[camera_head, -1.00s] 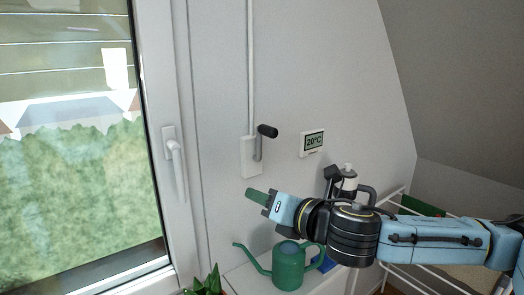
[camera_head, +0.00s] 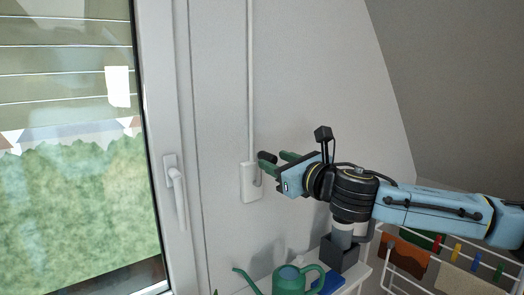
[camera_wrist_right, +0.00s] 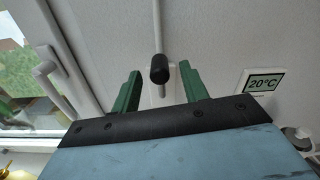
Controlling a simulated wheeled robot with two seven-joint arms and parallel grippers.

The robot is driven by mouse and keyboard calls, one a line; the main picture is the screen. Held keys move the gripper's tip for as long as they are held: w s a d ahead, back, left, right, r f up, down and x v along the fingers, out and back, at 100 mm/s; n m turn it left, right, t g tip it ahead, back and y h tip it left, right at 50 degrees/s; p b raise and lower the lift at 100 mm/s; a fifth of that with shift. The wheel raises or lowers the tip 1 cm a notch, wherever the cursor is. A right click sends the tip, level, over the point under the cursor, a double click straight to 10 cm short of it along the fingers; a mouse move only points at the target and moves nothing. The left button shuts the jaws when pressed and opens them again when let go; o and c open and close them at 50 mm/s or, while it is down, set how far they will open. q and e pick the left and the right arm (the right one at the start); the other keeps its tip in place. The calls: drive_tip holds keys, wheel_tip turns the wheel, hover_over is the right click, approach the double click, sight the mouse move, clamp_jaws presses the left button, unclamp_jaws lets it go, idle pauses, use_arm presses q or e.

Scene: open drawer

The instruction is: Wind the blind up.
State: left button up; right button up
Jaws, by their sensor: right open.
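The blind (camera_head: 62,75) hangs over the upper part of the window at the left, its slats partly lowered. Its crank has a white wall box (camera_head: 250,183) below a vertical white rod (camera_head: 250,80) and a black handle knob (camera_head: 267,157). My right gripper (camera_head: 275,161) is open, with its green fingers close to the knob. In the right wrist view the knob (camera_wrist_right: 159,69) shows between the two spread fingers (camera_wrist_right: 158,85), with space on both sides. My left gripper is not in view.
A white window handle (camera_head: 177,195) is left of the crank. A green watering can (camera_head: 290,280) stands on a white surface below my right arm. A drying rack with cloths (camera_head: 450,275) is at the lower right. A thermostat (camera_wrist_right: 263,83) is on the wall.

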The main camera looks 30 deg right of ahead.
sight(262, 155)
drive_tip(key=w, duration=0.4)
drive_tip(key=w+p, duration=0.1)
drive_tip(key=w, duration=0.1)
drive_tip(key=shift+w+a, duration=0.1)
drive_tip(key=shift+a, duration=0.2)
clamp_jaws()
